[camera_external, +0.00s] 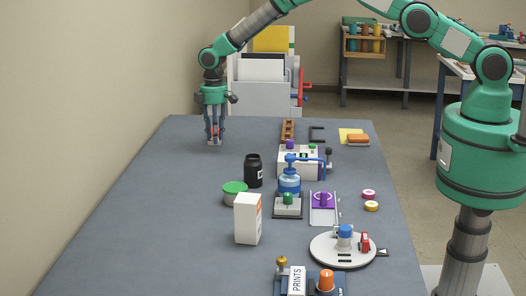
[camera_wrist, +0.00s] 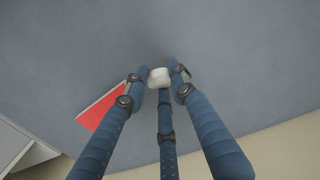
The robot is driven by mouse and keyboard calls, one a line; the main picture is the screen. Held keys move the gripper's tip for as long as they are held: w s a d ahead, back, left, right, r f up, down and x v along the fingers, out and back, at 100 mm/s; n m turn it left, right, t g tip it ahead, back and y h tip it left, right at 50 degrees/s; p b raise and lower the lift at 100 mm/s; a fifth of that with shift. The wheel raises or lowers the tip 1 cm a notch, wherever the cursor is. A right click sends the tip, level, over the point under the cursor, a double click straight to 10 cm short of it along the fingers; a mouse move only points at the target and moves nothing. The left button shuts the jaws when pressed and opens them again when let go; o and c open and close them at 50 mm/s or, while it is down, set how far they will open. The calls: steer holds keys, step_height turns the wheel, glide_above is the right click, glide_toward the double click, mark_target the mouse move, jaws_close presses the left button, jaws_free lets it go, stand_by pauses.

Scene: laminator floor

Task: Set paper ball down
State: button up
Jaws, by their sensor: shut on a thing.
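The paper ball is a small white lump (camera_wrist: 158,77) pinched among the blue fingertips in the wrist view. My gripper (camera_external: 214,140) points straight down over the far left part of the grey-blue table. It also shows in the wrist view (camera_wrist: 160,79), shut on the ball, with three jointed fingers around it. In the external view the ball is a pale spot (camera_external: 214,143) at the fingertips, close to the table top. I cannot tell whether it touches the table. The fingers partly hide the ball.
In the wrist view a red, white-edged flat thing (camera_wrist: 103,108) lies left of the fingers. The table's left side (camera_external: 165,200) is clear.

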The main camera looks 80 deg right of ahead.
mark_target(211, 152)
steer(key=shift+w+d+f, duration=0.1)
steer(key=shift+w+d, duration=0.05)
steer(key=shift+w, duration=0.7)
steer(key=shift+f, duration=1.7)
steer(key=shift+f, duration=0.2)
steer(key=o, duration=0.7)
steer(key=shift+c, duration=0.2)
steer(key=shift+r, duration=0.15)
step_height(211, 152, up, 12)
